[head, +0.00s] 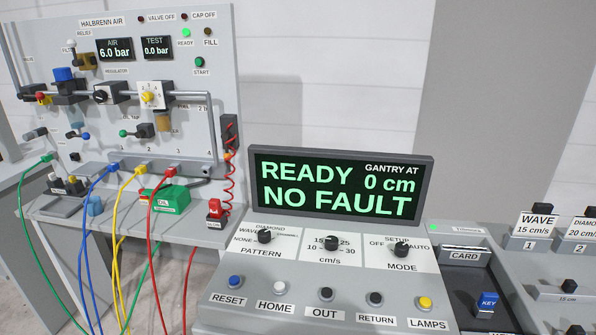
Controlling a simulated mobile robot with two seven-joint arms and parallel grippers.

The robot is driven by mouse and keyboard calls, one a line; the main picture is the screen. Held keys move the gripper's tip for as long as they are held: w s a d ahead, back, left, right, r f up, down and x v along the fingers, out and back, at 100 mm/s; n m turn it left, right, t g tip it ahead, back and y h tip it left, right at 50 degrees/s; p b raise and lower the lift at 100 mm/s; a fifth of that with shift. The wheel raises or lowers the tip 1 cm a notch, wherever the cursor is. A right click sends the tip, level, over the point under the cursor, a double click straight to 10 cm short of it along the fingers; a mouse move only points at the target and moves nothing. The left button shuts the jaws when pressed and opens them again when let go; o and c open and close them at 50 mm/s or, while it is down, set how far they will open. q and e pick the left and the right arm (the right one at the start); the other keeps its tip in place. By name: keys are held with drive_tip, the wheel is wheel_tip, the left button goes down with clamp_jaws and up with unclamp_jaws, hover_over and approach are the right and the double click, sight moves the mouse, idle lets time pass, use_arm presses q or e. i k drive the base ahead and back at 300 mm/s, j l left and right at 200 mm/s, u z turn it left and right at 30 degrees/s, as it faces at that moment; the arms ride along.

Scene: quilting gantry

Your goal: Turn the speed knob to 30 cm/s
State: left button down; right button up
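The speed knob (331,242) is a black knob in the middle of the white strip on the console, above the label "cm/s". The marks 10, 15, 25 and 30 show around it, with 30 at its lower right. The knob's top hides the mark behind it, and its pointer is too small to read surely. The display (341,187) above reads "READY", "NO FAULT", "GANTRY AT 0 cm". Neither of my grippers is in view, and nothing touches the knob.
The pattern knob (265,237) is left of the speed knob and the mode knob (401,250) right. A row of buttons, including RESET (234,282), lies in front. An air panel (200,75) with coloured hoses stands left. A card slot (465,256) and blue key (487,303) are right.

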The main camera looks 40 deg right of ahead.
sight(330, 242)
drive_tip(key=z, duration=0.4)
drive_tip(key=l+z, duration=0.1)
drive_tip(key=z, duration=0.35)
drive_tip(key=l+z, duration=0.1)
drive_tip(key=z, duration=0.7)
drive_tip(key=l+u, duration=0.15)
drive_tip(key=u, duration=0.25)
drive_tip(key=k+l+u, duration=0.1)
drive_tip(key=u, duration=0.25)
drive_tip(key=l+u, duration=0.15)
drive_tip(key=u, duration=0.25)
drive_tip(key=k+j, duration=0.05)
